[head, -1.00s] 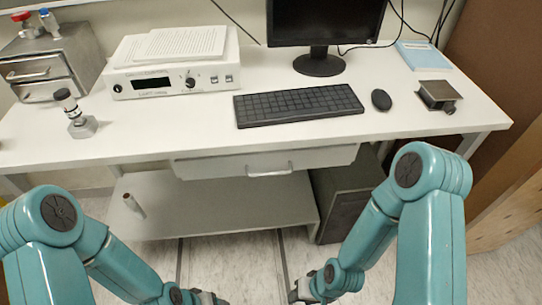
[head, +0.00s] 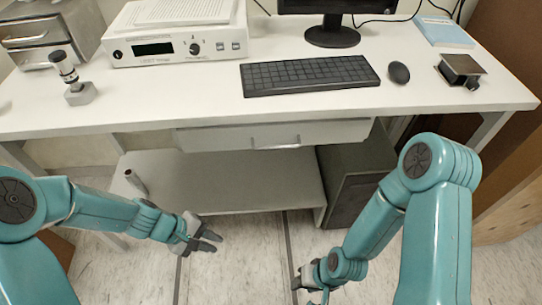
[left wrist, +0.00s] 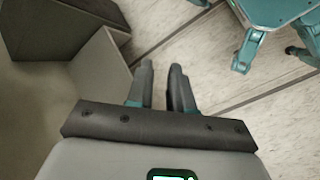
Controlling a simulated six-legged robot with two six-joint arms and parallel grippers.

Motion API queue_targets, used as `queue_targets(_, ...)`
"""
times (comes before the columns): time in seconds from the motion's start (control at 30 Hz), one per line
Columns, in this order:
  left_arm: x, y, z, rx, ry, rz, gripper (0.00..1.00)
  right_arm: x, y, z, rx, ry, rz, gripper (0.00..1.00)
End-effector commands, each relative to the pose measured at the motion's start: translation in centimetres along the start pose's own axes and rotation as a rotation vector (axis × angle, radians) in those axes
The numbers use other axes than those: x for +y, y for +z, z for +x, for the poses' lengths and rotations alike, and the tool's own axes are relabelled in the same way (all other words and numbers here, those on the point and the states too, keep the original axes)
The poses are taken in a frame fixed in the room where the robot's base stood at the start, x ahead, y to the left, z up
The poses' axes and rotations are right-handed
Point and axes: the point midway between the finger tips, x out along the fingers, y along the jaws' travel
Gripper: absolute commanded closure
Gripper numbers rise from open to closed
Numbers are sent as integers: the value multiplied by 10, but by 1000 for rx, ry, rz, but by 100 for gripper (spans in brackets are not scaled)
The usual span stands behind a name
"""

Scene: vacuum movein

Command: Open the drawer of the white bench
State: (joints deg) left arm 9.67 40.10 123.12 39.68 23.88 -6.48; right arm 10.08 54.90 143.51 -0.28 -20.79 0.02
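The white bench (head: 200,108) stands in front of me in the head view. Its drawer (head: 220,139) hangs under the front of the top and looks shut. A pale bar handle (head: 276,144) sits at the middle of the drawer front. My left gripper (head: 213,242) is below and left of the handle, in front of the lower shelf and apart from the bench. It is empty, with a narrow gap between its fingers, which also show in the left wrist view (left wrist: 162,76). My right gripper (head: 297,285) is low, below the drawer; its fingers are too small to judge.
On the bench top are a white instrument (head: 160,55), a keyboard (head: 310,75), a mouse (head: 399,72) and a small metal device (head: 76,80). A lower shelf (head: 230,180) and a dark computer case (head: 355,180) are underneath. The floor in front is clear.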

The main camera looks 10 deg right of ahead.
Motion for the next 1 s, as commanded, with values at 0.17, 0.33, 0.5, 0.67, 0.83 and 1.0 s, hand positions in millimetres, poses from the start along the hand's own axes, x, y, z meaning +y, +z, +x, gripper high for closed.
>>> queue_targets(0.17,116,-17,-73,-136,460,-83,79,14,-1,39,0,0,0,57)
queue_targets(0.33,169,-9,-136,-216,708,-46,79,17,-1,46,1,0,0,57)
queue_targets(0.5,186,-2,-137,-235,743,-37,79,16,-1,46,1,0,0,57)
queue_targets(0.67,208,4,-112,-235,739,-37,79,17,-1,46,1,0,0,57)
queue_targets(0.83,236,13,-82,-235,737,-38,79,17,-1,47,1,0,0,57)
queue_targets(1.0,261,20,-55,-235,737,-39,79,17,-1,47,1,0,0,57)
